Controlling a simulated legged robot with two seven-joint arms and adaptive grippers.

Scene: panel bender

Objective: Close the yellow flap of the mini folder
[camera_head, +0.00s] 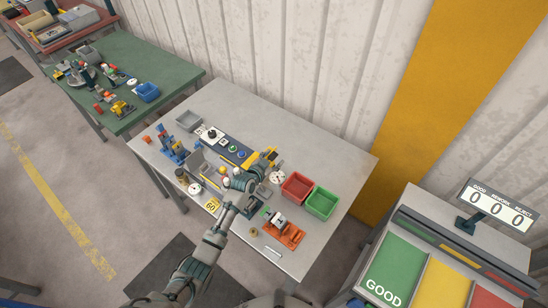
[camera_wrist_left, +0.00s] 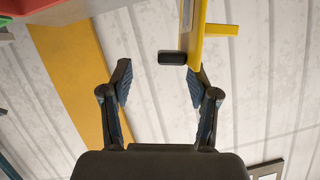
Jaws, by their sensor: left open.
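The mini folder's yellow flap (camera_head: 257,158) stands on the grey workbench, just beyond my left gripper (camera_head: 245,178) in the head view. Part of the folder is hidden behind the gripper. In the left wrist view, the yellow flap (camera_wrist_left: 198,32) enters from the top, with a small black block (camera_wrist_left: 172,57) at its end. My left gripper (camera_wrist_left: 158,78) is open, with nothing between its fingers. The flap's end is close to the tip of the right-hand finger; I cannot tell whether they touch. My right gripper is not in view.
On the grey workbench (camera_head: 335,158), a red bin (camera_head: 297,187) and a green bin (camera_head: 321,203) stand right of the folder. An orange fixture (camera_head: 284,235) is in front. The corrugated wall rises behind.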

